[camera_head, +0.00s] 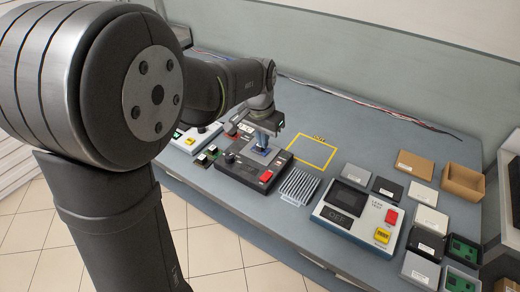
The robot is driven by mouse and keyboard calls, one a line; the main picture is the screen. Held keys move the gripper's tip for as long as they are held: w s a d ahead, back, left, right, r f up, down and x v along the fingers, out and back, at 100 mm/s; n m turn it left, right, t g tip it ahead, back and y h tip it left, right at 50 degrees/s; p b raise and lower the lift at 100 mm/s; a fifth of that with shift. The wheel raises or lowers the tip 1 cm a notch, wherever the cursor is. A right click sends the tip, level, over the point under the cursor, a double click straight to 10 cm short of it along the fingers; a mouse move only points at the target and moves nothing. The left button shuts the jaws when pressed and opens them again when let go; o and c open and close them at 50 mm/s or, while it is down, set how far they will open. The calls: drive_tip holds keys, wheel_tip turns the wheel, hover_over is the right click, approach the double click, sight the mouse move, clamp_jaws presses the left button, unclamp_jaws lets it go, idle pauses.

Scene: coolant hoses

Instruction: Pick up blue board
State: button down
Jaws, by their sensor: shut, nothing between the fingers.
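The blue board (259,151) is a small blue patch on top of a dark test device (244,172) near the middle of the table. My gripper (262,143) points down right over the board and hides part of it. The fingers are shut with nothing between them. At this size I cannot tell whether the fingertips touch the board.
A metal rack (299,186) and a light leak-test box (357,214) stand to the right. Small green boards (207,154) lie to the left. A cardboard box (463,181) and several flat cases are at far right. A yellow-outlined area (316,167) behind is empty.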

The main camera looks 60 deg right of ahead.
idle(0.4)
drive_tip(key=c, duration=1.2)
unclamp_jaws()
drive_tip(key=shift+o, duration=0.2)
drive_tip(key=w+d+r+y, duration=0.1)
drive_tip(key=w+d+r, duration=0.2)
drive_tip(key=w+d, duration=0.6)
drive_tip(key=f, duration=0.4)
drive_tip(key=s+f, duration=0.1)
drive_tip(key=f, duration=0.3)
drive_tip(key=d+f, duration=0.1)
drive_tip(key=f, duration=0.3)
drive_tip(key=shift+s+f, duration=0.2)
drive_tip(key=shift+w+d+f, duration=0.1)
drive_tip(key=shift+d+f, duration=0.05)
drive_tip(key=shift+f, duration=1.15)
drive_tip(key=shift+w+d+f, duration=0.1)
drive_tip(key=shift+f, duration=1.2)
